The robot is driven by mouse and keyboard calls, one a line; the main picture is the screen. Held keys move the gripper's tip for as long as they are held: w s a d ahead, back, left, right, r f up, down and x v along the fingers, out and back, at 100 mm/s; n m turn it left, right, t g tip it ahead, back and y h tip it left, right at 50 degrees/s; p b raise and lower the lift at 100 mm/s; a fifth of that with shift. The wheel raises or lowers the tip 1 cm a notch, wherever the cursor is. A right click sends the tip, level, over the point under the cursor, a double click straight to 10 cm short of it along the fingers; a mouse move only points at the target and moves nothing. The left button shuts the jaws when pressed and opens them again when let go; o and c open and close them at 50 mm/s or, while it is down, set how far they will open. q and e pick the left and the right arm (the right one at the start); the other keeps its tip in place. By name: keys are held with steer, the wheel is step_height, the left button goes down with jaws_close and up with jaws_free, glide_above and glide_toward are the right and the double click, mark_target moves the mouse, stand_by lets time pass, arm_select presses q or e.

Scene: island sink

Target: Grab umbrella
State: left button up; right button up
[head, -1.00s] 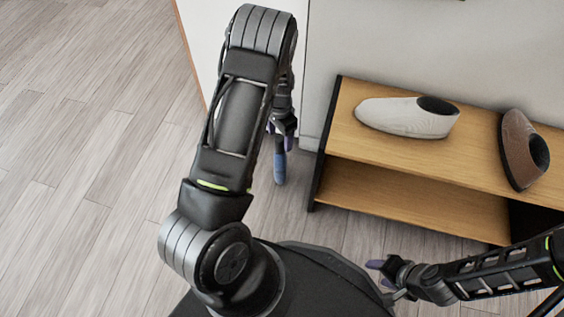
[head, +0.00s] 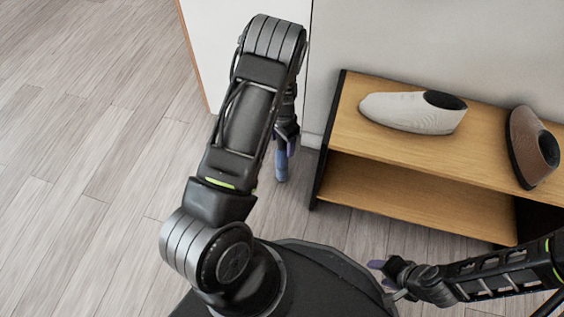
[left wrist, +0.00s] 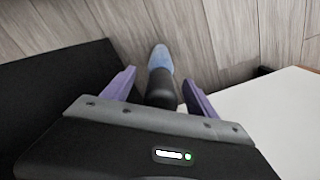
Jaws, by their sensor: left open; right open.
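My right gripper (head: 382,272) is open and empty in front of the shelf.
A wooden shelf (head: 420,190) with a black side panel (head: 328,140) stands right of the umbrella. A white shoe (head: 413,112) and a brown shoe (head: 531,148) lie on it. A white wall (head: 380,35) is behind. The floor (head: 85,130) at left is clear.

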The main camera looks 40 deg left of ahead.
arm_select(q)
step_height(320, 180, down, 2)
steer(key=shift+f, duration=0.1)
steer(key=shift+c, duration=0.5)
jaws_close()
stand_by(0.6)
